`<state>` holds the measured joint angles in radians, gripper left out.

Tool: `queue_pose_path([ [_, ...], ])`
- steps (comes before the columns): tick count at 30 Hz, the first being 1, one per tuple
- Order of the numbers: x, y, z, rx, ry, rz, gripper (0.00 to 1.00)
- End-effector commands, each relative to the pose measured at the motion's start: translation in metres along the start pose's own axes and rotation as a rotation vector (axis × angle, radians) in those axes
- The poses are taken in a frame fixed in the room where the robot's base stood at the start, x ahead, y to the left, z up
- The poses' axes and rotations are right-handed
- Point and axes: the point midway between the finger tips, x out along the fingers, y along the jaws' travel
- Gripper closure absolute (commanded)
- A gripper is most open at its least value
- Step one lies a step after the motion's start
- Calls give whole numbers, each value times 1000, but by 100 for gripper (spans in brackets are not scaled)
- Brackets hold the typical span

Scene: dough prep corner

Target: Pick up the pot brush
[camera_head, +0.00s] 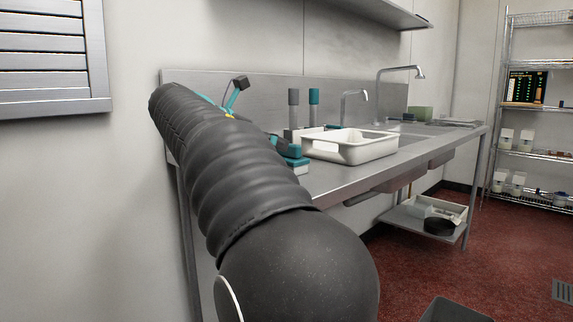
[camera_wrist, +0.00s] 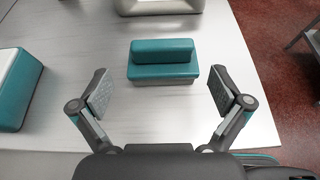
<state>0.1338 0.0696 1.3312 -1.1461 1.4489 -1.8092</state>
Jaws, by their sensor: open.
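The pot brush looks to be the teal block with a raised teal grip and pale grey underside (camera_wrist: 163,72). In the wrist view it lies on the steel counter, ahead of my gripper (camera_wrist: 160,92) and roughly centred between the two spread fingers. The fingers are apart and nothing is held. In the head view the brush (camera_head: 296,161) sits at the near end of the counter, partly hidden behind my arm. My gripper (camera_head: 236,95) shows there only in part, above and beyond my arm.
A white tub (camera_head: 350,147) stands just beyond the brush; its edge shows in the wrist view (camera_wrist: 160,7). Another teal object (camera_wrist: 17,90) lies left of the brush. Upright grey (camera_head: 294,98) and teal (camera_head: 314,97) handles stand near the wall. The counter's front edge is at right.

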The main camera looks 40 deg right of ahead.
Motion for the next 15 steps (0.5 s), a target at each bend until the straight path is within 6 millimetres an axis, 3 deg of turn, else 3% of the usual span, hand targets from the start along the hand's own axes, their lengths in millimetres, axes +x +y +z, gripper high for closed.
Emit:
queue_pose_path([
  [8, 19, -1, 1, 1, 0, 0, 0],
  [15, 52, -3, 5, 1, 1, -1, 0],
])
